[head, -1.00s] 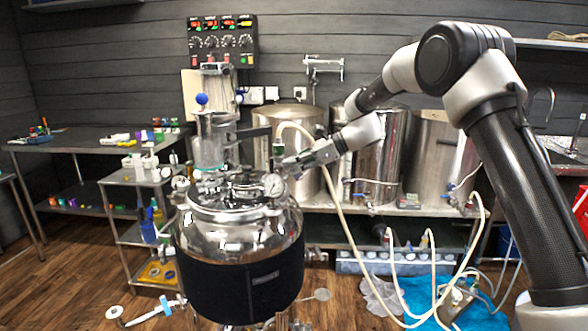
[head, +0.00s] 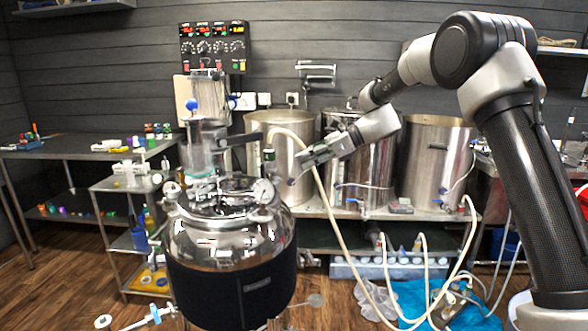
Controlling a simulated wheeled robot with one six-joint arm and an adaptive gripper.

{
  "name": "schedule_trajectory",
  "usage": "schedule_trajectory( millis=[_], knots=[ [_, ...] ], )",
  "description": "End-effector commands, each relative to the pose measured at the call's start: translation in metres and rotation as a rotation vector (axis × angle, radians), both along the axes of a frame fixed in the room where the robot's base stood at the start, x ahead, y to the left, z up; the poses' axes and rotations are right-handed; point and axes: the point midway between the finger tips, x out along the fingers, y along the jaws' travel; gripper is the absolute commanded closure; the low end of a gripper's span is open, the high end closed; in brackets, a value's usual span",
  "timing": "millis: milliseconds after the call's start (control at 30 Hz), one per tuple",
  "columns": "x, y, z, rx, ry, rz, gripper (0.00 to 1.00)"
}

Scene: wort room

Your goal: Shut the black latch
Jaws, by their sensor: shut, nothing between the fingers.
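The steel vessel (head: 225,246) with a glass column (head: 207,150) on its lid stands left of centre. A black lever (head: 240,138), which looks like the latch, sticks out to the right from the column and looks roughly level. I cannot tell from this distance whether it is the latch or how far it is closed. My gripper (head: 291,180) is shut and empty.
A green-topped fitting (head: 268,155) stands close to my gripper's left. Pale hoses (head: 330,215) hang below my arm. Steel tanks (head: 433,165) line the back bench. A metal shelf table (head: 125,183) stands at left. Open floor shows at lower left.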

Motion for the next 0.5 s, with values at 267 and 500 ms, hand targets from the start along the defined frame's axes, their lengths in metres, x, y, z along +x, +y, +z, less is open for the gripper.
schedule_trajectory(
  millis=[267, 500],
  knots=[
    [0.0, -0.035, 0.033, -0.001, 0.0, -0.002, 1.0],
    [-0.001, -0.043, 0.041, -0.002, 0.002, -0.001, 1.0]
  ],
)
